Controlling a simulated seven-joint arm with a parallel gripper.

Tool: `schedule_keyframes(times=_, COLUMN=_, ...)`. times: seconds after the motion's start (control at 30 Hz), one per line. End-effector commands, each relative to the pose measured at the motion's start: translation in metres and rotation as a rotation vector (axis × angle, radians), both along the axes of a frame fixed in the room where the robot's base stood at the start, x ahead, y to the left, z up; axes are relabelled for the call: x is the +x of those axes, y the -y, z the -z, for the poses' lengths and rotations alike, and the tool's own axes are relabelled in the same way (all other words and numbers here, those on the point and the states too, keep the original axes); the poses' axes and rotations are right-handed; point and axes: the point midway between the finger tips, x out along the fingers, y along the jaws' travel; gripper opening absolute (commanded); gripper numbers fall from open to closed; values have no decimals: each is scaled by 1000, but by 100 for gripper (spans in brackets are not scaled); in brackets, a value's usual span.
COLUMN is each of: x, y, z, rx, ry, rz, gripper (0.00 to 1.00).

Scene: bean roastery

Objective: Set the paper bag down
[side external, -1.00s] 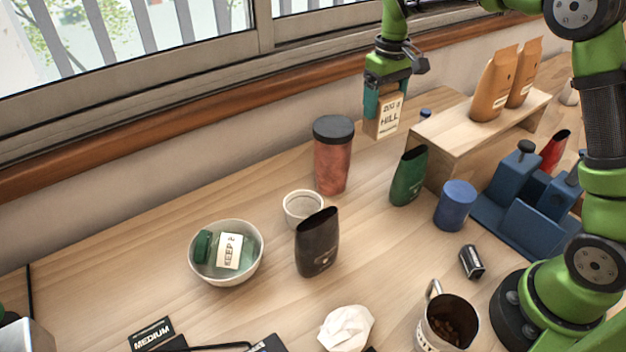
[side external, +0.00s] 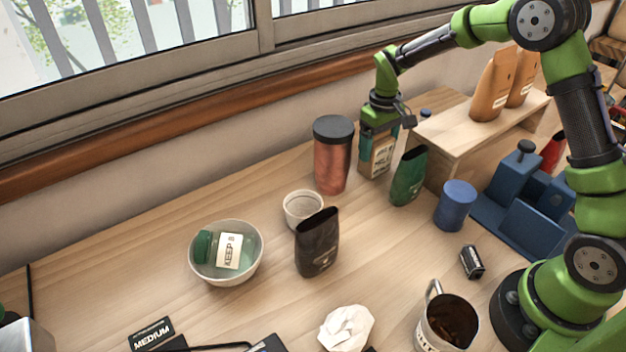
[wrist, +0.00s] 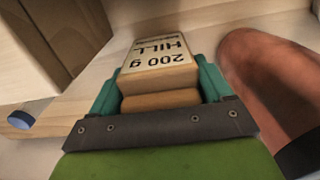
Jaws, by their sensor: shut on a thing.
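The paper bag (side external: 382,158) is a small brown kraft block with a pale label.
A green pouch (side external: 408,177) stands just in front of the bag, to the right. A blue cap (wrist: 20,120) is near the shelf. A white cup (side external: 303,210), black pouch (side external: 317,243) and bowl (side external: 226,277) stand to the left. Two kraft bags (side external: 493,85) top the shelf.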

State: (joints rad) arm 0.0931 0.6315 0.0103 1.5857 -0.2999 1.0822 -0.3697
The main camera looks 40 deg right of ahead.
Motion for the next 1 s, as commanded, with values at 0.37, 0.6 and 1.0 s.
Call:
schedule_keyframes(times=0.37, x=0, y=0, z=2, rx=0, ry=1, rz=-1, gripper=100)
schedule_keyframes(times=0.6, x=0, y=0, z=1, rx=-1, ry=1, rz=-1, gripper=100)
schedule_keyframes(times=1.0, x=1, y=0, z=-66, rx=-1, ry=6, rz=-1, gripper=100)
